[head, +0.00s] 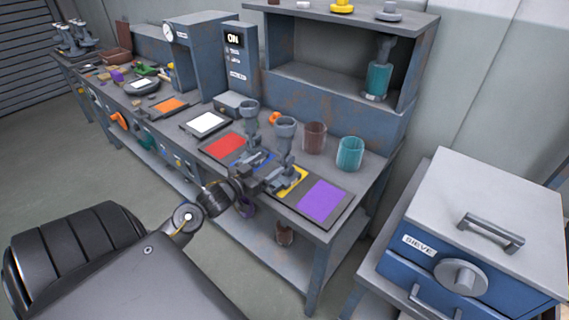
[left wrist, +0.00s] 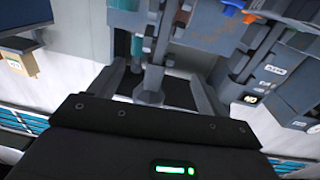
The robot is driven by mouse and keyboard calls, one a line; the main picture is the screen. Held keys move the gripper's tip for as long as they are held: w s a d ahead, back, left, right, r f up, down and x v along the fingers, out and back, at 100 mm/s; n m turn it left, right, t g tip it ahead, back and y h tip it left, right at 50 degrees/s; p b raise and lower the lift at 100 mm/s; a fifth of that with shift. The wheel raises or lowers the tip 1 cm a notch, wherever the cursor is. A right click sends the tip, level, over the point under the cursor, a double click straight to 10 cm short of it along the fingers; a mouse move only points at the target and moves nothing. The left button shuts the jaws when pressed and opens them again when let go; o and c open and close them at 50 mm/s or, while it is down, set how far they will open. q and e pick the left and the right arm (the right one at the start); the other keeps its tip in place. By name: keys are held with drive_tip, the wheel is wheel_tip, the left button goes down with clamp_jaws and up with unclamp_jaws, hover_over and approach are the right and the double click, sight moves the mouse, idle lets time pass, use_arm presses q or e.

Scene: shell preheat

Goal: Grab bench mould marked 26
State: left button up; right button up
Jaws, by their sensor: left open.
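Two grey goblet-shaped pieces, which look like the moulds, stand on the bench's coloured pads. The nearer one (head: 286,132) is by the yellow pad, the farther one (head: 249,114) by the blue and red pads. I cannot read a number 26 on either. My left gripper (head: 266,181) is open, low at the front of the nearer piece. In the left wrist view a grey stemmed piece (left wrist: 154,60) stands between the open fingers (left wrist: 158,92); I cannot tell whether they touch it. My right gripper is not in view.
A brown cup (head: 314,138) and a teal cup (head: 350,153) stand right of the moulds. The purple pad (head: 322,201) is empty at the bench's right end. A shelf (head: 320,84) rises behind. A blue cabinet marked SIEVE (head: 480,225) stands at right.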

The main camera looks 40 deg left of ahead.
sight(280, 157)
use_arm(q)
drive_tip(key=w, duration=0.3)
drive_tip(key=shift+w+d+f, duration=0.1)
drive_tip(key=w+p, duration=0.1)
drive_tip(key=w, duration=0.3)
drive_tip(key=shift+w+d+f+p, duration=0.15)
drive_tip(key=shift+w+f+p, duration=0.05)
drive_tip(key=shift+w+p, duration=0.15)
drive_tip(key=shift+w+f, duration=0.1)
drive_tip(key=shift+w, duration=0.15)
drive_tip(key=shift+s, duration=0.1)
drive_tip(key=c, duration=1.2)
drive_tip(key=shift+c, duration=1)
